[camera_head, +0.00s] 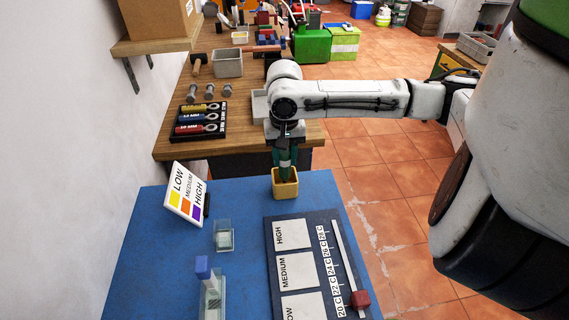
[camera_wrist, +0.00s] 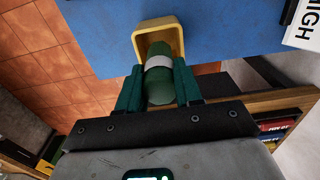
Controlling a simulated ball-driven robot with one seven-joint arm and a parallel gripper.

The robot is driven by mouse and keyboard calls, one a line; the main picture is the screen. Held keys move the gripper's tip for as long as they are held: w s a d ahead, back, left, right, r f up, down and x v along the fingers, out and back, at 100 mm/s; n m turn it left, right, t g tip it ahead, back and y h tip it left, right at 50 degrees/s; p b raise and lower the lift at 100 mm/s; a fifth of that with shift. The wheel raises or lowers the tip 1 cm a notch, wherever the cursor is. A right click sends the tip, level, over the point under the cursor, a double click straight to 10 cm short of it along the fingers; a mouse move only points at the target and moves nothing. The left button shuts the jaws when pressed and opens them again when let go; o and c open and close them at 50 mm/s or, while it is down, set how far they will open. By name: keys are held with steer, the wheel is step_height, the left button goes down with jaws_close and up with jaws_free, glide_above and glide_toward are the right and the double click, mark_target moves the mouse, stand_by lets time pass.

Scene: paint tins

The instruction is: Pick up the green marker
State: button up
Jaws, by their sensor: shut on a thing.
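The green marker (camera_wrist: 158,83) is a dark green cylinder with a pale grey band, seen in the wrist view between my fingers. My gripper (camera_wrist: 158,80) is shut on it, one green finger on each side. The marker's far end reaches into the opening of a yellow cup (camera_wrist: 150,27). In the head view my gripper (camera_head: 286,160) points down over the yellow cup (camera_head: 285,188), at the far edge of the blue table. The marker is mostly hidden there, and I cannot tell how deep it sits in the cup.
The blue table (camera_head: 150,250) carries a LOW/MEDIUM/HIGH sign (camera_head: 185,194), a small clear container (camera_head: 223,236), a clear holder with a blue-topped item (camera_head: 204,270), and a dark scale board (camera_head: 262,255). A wooden bench (camera_head: 172,148) with tools stands behind. Tiled floor is right.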

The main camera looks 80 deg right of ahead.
steer(key=s+a+r+p, duration=0.6)
steer(key=s+r+p, duration=0.3)
steer(key=s, duration=0.3)
steer(key=shift+a+r, duration=0.35)
steer(key=shift+r, duration=0.3)
steer(key=shift+p, duration=0.5)
steer(key=shift+a+f+p, duration=0.2)
steer(key=shift+p, duration=0.1)
